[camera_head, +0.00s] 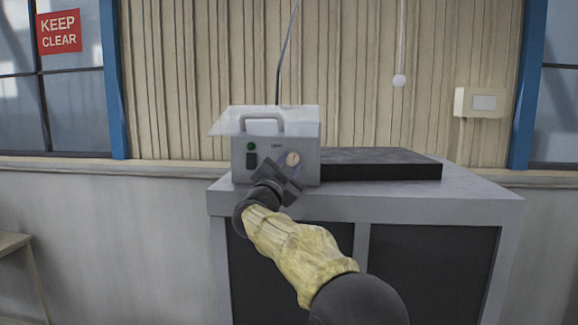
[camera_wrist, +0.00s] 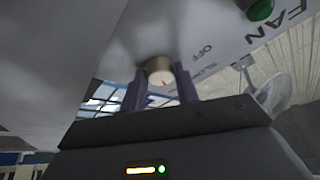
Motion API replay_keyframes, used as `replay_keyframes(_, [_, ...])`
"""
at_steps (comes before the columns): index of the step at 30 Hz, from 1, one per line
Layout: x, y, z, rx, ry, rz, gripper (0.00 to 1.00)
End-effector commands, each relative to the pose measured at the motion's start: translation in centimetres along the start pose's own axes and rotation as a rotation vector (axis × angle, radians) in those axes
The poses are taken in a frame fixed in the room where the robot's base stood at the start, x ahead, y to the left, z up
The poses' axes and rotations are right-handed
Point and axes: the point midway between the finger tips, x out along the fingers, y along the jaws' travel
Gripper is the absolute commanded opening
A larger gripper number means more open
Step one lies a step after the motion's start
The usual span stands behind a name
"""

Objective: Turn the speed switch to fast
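The speed switch is a round cream knob (camera_head: 292,158) on the front of a pale grey box (camera_head: 308,168). My gripper (camera_head: 287,163) is at this front panel, its two purple fingers apart. In the wrist view the knob (camera_wrist: 159,70) shows between the tips of my gripper (camera_wrist: 160,75), one finger on each side. The fingers look open; whether they touch the knob is hard to see. A small red mark shows on the knob. The words OFF, SLOW and FAN are printed on the panel; no word for fast is readable.
A green button (camera_head: 251,146) and a black switch (camera_head: 252,160) are left of the knob. The box stands on a grey cabinet (camera_head: 470,185) beside a flat black slab (camera_head: 385,164).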

Motion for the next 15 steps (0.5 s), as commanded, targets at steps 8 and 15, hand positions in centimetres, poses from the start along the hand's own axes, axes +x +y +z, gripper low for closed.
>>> replay_keyframes(8, [0.0, 0.03, 0.03, -0.001, 0.0, 0.0, 0.52])
replay_keyframes(15, [-0.63, 0.03, 0.04, 0.0, 0.001, -0.001, 0.52])
